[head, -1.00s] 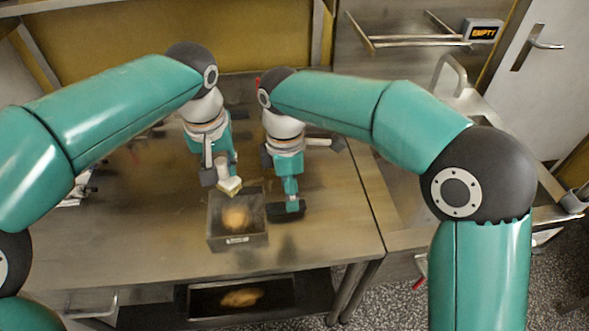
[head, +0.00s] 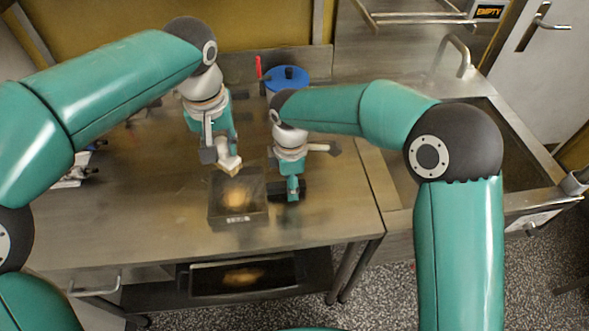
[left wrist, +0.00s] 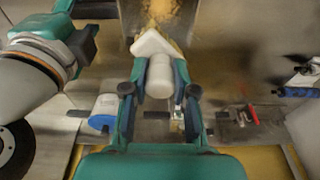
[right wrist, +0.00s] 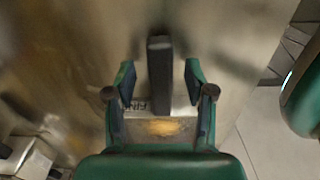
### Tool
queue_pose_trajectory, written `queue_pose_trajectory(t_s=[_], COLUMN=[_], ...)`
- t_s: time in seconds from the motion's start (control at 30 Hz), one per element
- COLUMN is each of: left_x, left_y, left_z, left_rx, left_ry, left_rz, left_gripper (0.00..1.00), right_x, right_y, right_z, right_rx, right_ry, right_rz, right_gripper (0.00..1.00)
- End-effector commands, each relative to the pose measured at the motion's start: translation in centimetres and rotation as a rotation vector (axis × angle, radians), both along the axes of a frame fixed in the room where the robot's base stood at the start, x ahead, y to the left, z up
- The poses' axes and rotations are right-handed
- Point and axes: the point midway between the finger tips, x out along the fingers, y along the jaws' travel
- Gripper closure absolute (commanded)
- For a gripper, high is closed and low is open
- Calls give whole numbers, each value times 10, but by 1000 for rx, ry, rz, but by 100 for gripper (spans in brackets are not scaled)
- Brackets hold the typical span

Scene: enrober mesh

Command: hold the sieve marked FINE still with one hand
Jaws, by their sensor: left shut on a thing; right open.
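The sieve (head: 216,217) is a dark square box with a brown-yellow patch inside and a small label on its near wall. My left gripper (head: 222,150) is shut on a white tool (left wrist: 159,76) with a round grip and wider head. The tool's pale end is at the sieve's far edge.
A blue-lidded tub (head: 290,75) stands behind my right arm, with a red upright piece (head: 258,68) nearby. A dark tray (head: 203,290) with a brown patch is under the table. A sign (head: 488,12) reads EMPTY. The table's left front is clear.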

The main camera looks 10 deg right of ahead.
Motion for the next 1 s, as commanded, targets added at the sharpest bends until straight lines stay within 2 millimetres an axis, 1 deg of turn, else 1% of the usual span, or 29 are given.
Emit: queue_pose_trajectory(t_s=[0.03, 0.13, 0.4, 0.47, 0.5, 0.73, 1.0], left_x=[0, 0, 0, 0, 0, 0, 0], left_y=[0, 0, 0, 0, 0, 0, 0], left_z=[0, 0, 0, 0, 0, 0, 0], left_rx=[0, 0, 0, 0, 0, 0, 0], left_ry=[0, 0, 0, 0, 0, 0, 0], left_rz=[0, 0, 0, 0, 0, 0, 0], left_gripper=[100, 100, 100, 100, 100, 100, 100], right_x=[0, 0, 0, 0, 0, 0, 0], right_y=[0, 0, 0, 0, 0, 0, 0], right_z=[-4, -9, -10, -10, -10, -9, -9], right_rx=[0, 0, 0, 0, 0, 0, 1], right_ry=[1, 1, 0, 0, 0, 0, 0], right_rz=[0, 0, 0, 0, 0, 0, 0], right_gripper=[46, 46, 46, 54, 61, 99, 100])
